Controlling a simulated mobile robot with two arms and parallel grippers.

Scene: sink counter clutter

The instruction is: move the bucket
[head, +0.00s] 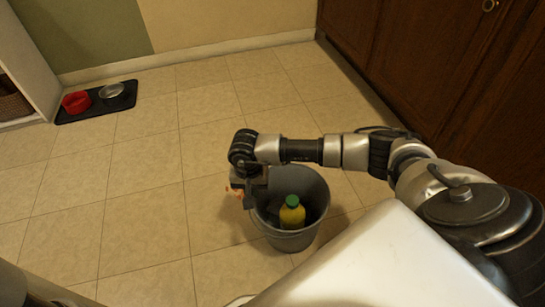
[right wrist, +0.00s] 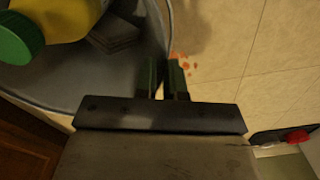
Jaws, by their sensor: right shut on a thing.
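The grey bucket (head: 290,241) stands upright on the tiled floor in the head view. It holds a yellow bottle with a green cap (head: 291,213). My right gripper (head: 249,196) is at the bucket's left rim and shut on it. In the right wrist view the two dark fingers (right wrist: 165,80) pinch the rim of the bucket (right wrist: 135,70), and the bottle (right wrist: 62,14) lies inside with a dark grey thing beside it. The bucket's far side is cut off there. My left gripper is not in view.
Orange crumbs (head: 233,188) lie on the floor left of the bucket. A dark mat (head: 92,114) with a red bowl (head: 76,102) and a metal bowl (head: 112,91) lies at the far left. Brown cabinets (head: 430,70) line the right.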

